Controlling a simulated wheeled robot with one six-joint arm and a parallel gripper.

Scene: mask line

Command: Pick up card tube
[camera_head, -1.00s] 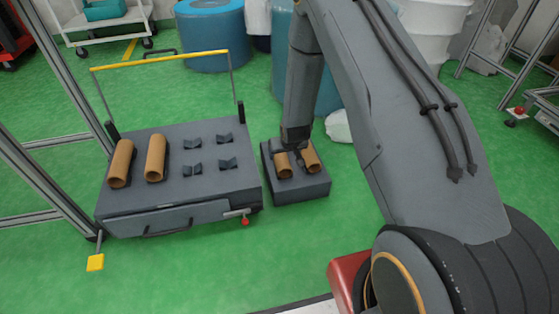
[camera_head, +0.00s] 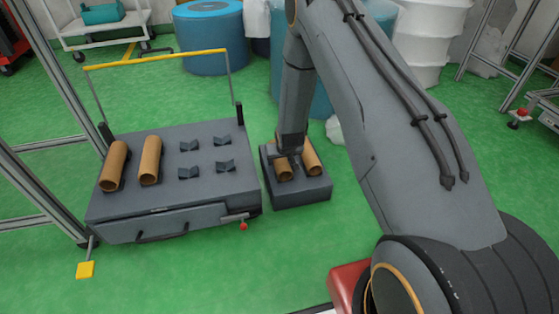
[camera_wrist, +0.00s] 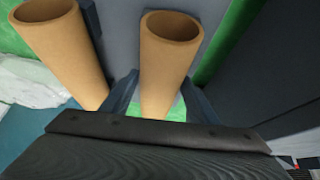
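Two brown card tubes lie side by side on a low dark grey box: the left tube (camera_head: 284,172) and the right tube (camera_head: 312,157). My gripper (camera_head: 286,158) points down at the left tube and partly hides its far part. In the wrist view one tube (camera_wrist: 168,62) lies between the two fingers of my gripper (camera_wrist: 160,96). The fingers are open, one on each side, with small gaps to the tube. The other tube (camera_wrist: 66,52) is outside the left finger. Two more tubes (camera_head: 113,167) (camera_head: 150,160) rest on the grey cart.
The grey cart (camera_head: 200,200) has a yellow handle (camera_head: 160,60) and several empty dark cradles (camera_head: 188,146). It stands close to the left of the low box (camera_head: 302,197). Blue drums and a white drum (camera_head: 425,45) stand behind. Green floor is clear in front.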

